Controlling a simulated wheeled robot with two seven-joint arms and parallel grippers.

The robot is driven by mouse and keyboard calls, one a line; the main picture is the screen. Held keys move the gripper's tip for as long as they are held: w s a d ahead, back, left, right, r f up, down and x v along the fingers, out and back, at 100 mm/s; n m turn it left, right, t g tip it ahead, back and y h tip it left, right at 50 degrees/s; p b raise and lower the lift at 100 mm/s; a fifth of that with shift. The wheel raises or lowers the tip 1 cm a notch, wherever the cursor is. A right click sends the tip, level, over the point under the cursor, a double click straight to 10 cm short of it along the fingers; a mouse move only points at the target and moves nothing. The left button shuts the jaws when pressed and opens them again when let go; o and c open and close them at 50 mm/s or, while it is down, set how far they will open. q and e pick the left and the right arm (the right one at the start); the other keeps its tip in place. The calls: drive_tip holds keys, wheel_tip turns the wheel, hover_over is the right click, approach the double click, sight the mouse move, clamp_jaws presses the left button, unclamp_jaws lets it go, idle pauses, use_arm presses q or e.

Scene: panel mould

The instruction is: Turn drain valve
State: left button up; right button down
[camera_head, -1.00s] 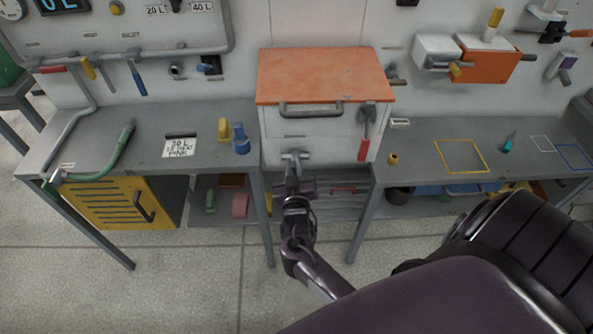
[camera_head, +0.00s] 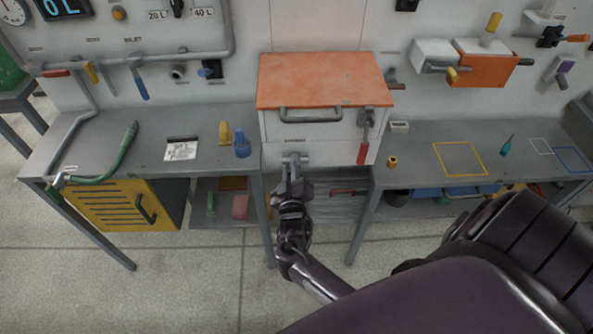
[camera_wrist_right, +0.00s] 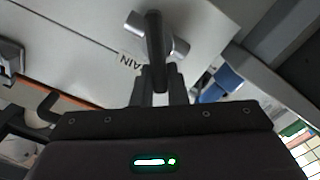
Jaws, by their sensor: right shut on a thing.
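The drain valve (camera_head: 295,158) is a grey metal fitting low on the front of the white cabinet with the orange top. In the right wrist view its lever (camera_wrist_right: 155,40) is a dark grey bar in front of a lighter round cross-piece, with a label partly reading "AIN" beside it. My right gripper (camera_head: 290,180) is just below the valve body. Its fingers (camera_wrist_right: 158,88) are shut on the lever's end. The fingers hide part of the lever. My left gripper is not in view.
The cabinet's front handle (camera_head: 310,117) and a red-handled lever (camera_head: 364,150) are above and right of the valve. Grey benches flank the cabinet. A blue bottle-shaped object (camera_head: 242,146) stands on the left bench. The floor in front is clear.

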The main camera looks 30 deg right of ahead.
drive_tip(key=shift+a+n, duration=0.15)
drive_tip(key=shift+n, duration=0.45)
drive_tip(key=shift+w+a+f+n+p, duration=0.1)
drive_tip(key=shift+n+p, duration=0.35)
drive_tip(key=shift+n, duration=0.15)
drive_tip(key=shift+f+n, duration=0.2)
drive_tip(key=shift+n, duration=0.3)
drive_tip(key=shift+w+a+f+n+p, duration=0.15)
drive_tip(key=shift+n+p, duration=0.15)
drive_tip(key=shift+n, duration=0.6)
drive_tip(key=shift+f+n, duration=0.25)
drive_tip(key=shift+n, duration=0.75)
